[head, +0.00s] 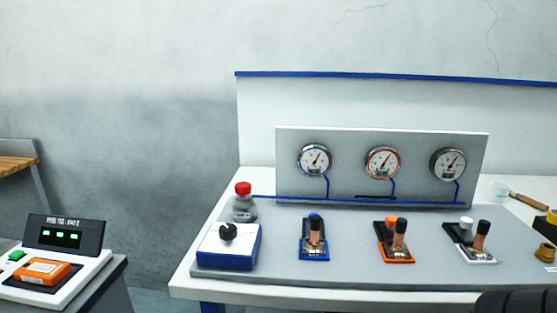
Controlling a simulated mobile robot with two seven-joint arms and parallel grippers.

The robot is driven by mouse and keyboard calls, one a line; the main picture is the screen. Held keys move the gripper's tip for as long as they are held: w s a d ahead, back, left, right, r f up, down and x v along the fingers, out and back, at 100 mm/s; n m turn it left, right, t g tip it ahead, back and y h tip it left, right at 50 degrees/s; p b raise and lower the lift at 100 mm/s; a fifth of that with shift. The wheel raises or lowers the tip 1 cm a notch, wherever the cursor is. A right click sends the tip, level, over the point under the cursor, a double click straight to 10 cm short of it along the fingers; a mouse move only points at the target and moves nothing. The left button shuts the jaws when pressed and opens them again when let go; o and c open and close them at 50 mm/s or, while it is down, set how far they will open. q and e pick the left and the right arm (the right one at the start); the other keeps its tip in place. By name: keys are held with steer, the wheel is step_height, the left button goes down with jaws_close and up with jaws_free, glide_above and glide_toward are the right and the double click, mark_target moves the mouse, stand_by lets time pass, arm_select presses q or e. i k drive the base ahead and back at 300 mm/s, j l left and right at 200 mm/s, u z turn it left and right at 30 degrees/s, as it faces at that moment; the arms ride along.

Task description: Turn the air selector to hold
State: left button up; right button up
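A blue box with a pale top (225,248) stands at the left front of the grey mat and carries a black knob (228,231). Three small valve-like units stand in a row to its right: a blue one (314,252), an orange one (397,253) and a white one (480,255). Each has a copper-coloured post with a dark top. No markings are legible, so I cannot tell which is the air selector or where it points. Neither gripper is in view. A dark rounded shape cuts into the bottom right corner.
A grey panel (340,190) with three round gauges stands behind. A display device (65,235) stands at far left.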

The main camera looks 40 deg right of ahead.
mark_target(227, 232)
steer(key=z, duration=1.6)
